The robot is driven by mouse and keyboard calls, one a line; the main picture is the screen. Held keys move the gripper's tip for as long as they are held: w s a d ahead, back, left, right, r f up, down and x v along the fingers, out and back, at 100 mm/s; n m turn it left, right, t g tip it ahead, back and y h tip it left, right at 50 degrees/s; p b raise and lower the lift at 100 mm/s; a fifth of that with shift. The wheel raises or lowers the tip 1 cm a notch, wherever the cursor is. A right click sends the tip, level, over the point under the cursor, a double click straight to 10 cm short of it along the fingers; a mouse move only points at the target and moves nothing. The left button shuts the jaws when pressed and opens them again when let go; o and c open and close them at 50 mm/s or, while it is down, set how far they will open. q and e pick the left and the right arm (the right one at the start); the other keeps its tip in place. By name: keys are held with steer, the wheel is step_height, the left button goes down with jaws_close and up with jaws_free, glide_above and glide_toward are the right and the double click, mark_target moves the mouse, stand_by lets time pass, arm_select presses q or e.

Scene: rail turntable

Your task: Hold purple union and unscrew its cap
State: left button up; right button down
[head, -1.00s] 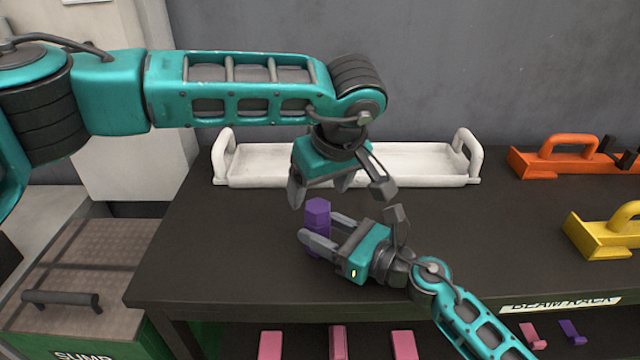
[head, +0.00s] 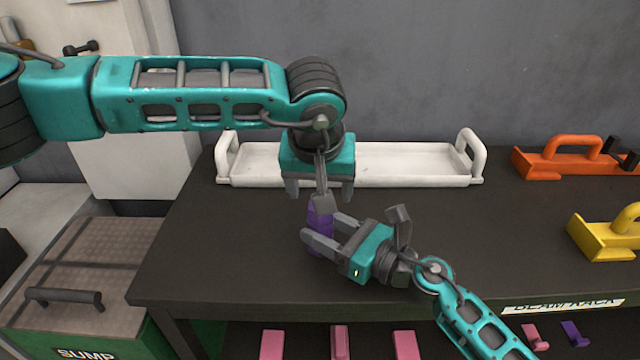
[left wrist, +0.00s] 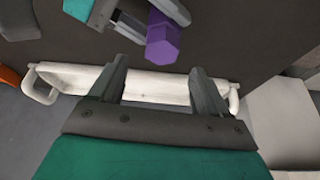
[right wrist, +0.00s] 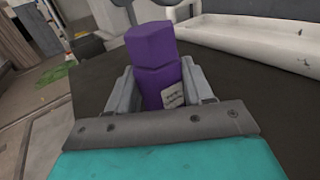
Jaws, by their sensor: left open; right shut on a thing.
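The purple union (head: 319,240) stands upright on the dark table, with its hexagonal cap (right wrist: 151,43) on top. It also shows in the left wrist view (left wrist: 162,45). My right gripper (head: 325,232) is shut on the union's body, one finger on each side, below the cap. A small pale label shows on the body in the right wrist view. My left gripper (head: 320,190) is open and empty, pointing down above the union, its fingers apart from the cap. In the head view the left wrist's camera part hides some of the cap.
A white tray (head: 408,163) with two handles lies at the back of the table (head: 230,255). An orange holder (head: 560,162) and a yellow holder (head: 600,240) stand at the right. Pink pieces (head: 405,345) lie on the shelf below. The table's left side is clear.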

arm_select(q)
steer(key=shift+f, duration=2)
steer(key=shift+c, duration=0.4)
steer(key=c, duration=1.3)
steer(key=shift+o, duration=0.2)
steer(key=n, duration=0.2)
steer(key=n+y, duration=0.1)
steer(key=n, duration=0.1)
steer(key=n+y, duration=0.1)
steer(key=n, duration=0.1)
steer(key=shift+d+g, duration=0.25)
steer(key=shift+g, duration=0.05)
steer(key=n+y, duration=0.1)
steer(key=n, duration=0.2)
steer(key=n+g+y, duration=0.1)
steer(key=n, duration=0.1)
steer(key=shift+w+d+n, duration=0.1)
steer(key=shift+w+n, duration=0.05)
steer(key=shift+n, duration=0.25)
